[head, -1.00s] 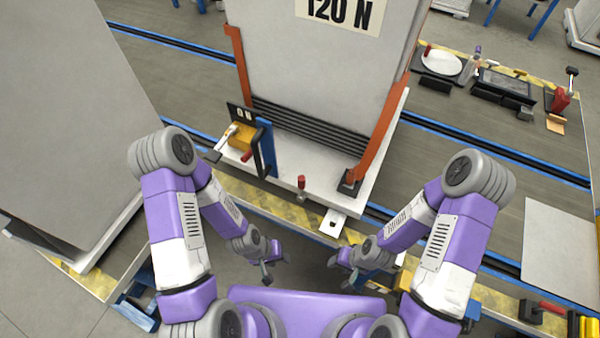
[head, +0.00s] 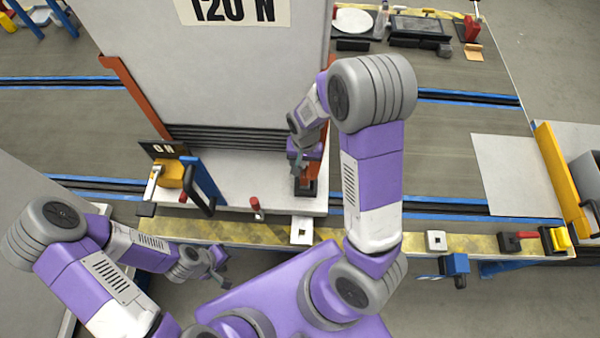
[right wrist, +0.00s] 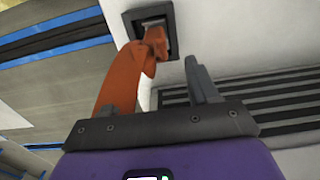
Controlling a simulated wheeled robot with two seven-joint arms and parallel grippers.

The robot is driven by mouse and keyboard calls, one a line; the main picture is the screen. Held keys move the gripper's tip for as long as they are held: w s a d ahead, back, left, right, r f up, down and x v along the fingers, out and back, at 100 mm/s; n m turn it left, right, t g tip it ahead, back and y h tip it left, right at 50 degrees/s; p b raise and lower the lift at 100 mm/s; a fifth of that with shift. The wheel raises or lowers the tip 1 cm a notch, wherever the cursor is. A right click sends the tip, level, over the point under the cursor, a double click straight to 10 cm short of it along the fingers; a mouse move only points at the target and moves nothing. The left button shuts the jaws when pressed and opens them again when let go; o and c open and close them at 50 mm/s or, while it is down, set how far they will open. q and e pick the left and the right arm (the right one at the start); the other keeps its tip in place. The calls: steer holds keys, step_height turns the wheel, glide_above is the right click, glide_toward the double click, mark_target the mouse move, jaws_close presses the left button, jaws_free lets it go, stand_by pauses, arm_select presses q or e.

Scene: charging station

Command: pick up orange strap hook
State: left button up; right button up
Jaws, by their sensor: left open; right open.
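An orange strap (right wrist: 122,82) runs to a hook (right wrist: 155,42) seated in a dark square socket (right wrist: 172,16) in the right wrist view. My right gripper (right wrist: 160,88) is open close below the hook. One grey finger shows right of the strap; the other is mostly hidden by the strap. In the head view my right gripper (head: 299,164) is at the strap's lower end, above the dark socket (head: 305,189), and hides part of the strap. My left gripper (head: 221,267) is open and empty, low in front of the yellow-edged platform. A second orange strap (head: 133,95) runs down the cabinet's left edge.
A tall grey cabinet (head: 215,75) marked "120 N" stands on a white base (head: 240,180). A blue post with a black handle (head: 203,188) and a red-topped peg (head: 256,208) stand at its front. Several items lie on the bench at the back right.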

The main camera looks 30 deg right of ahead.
mark_target(305, 173)
steer(key=shift+s+a+f+b, duration=0.1)
steer(key=shift+s+f+b, duration=0.1)
steer(key=shift+f, duration=0.25)
steer(key=shift+s+f+b, duration=0.1)
steer(key=shift+s+f, duration=0.05)
steer(key=shift+f, duration=0.3)
steer(key=f, duration=0.1)
steer(key=f+b, duration=0.1)
steer(key=f, duration=0.1)
steer(key=f+b, duration=0.1)
steer(key=shift+s+a+f, duration=0.15)
steer(key=shift+s+f, duration=0.2)
steer(key=shift+f, duration=0.05)
steer(key=shift+r, duration=0.1)
steer(key=c, duration=1.1)
